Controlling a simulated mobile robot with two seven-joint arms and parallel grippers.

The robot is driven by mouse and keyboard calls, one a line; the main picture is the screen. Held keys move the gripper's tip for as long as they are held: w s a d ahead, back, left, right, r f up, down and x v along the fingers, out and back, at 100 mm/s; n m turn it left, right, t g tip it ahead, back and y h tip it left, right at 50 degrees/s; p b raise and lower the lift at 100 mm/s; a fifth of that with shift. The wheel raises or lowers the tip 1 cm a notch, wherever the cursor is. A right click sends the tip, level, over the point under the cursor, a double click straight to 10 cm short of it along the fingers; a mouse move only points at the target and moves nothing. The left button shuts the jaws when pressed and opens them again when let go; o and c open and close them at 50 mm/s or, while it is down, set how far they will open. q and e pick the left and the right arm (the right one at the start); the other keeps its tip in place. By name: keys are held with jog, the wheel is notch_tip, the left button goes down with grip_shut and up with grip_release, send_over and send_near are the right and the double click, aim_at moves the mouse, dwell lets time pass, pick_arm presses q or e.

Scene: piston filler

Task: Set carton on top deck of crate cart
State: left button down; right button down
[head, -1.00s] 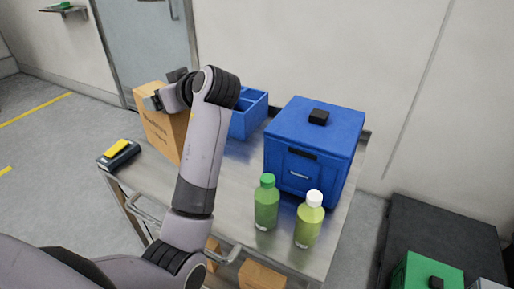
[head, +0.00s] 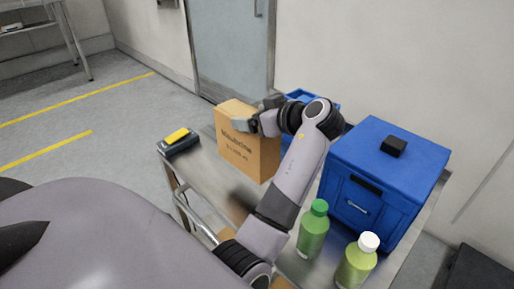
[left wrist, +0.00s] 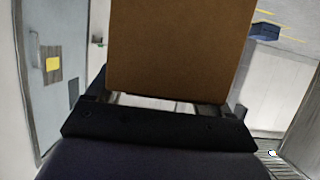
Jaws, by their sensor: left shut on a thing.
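The carton (head: 245,152) is a brown box with dark print on its front. My left gripper (head: 258,121) is shut on its upper part. In the left wrist view the carton (left wrist: 180,50) fills the top middle between the fingers. The carton looks upright over the left part of the steel top deck (head: 205,172) of the cart. A dark shadow lies on the deck below it, so it appears held above the metal, though its base contact is hard to judge. My right gripper is not in view.
A blue lidded box (head: 390,165), a green-capped bottle (head: 313,232) and a white-capped bottle (head: 356,265) stand on the deck's right. An open blue bin (head: 298,96) is partly hidden behind my arm. A yellow-topped device (head: 179,141) sits at the left corner. The deck's left middle is clear.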

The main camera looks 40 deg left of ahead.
aim_at(255, 147)
pick_arm(q)
notch_tip(255, 147, down, 9)
jog(key=shift+r, duration=0.1)
grip_release()
jog(key=shift+f, duration=0.2)
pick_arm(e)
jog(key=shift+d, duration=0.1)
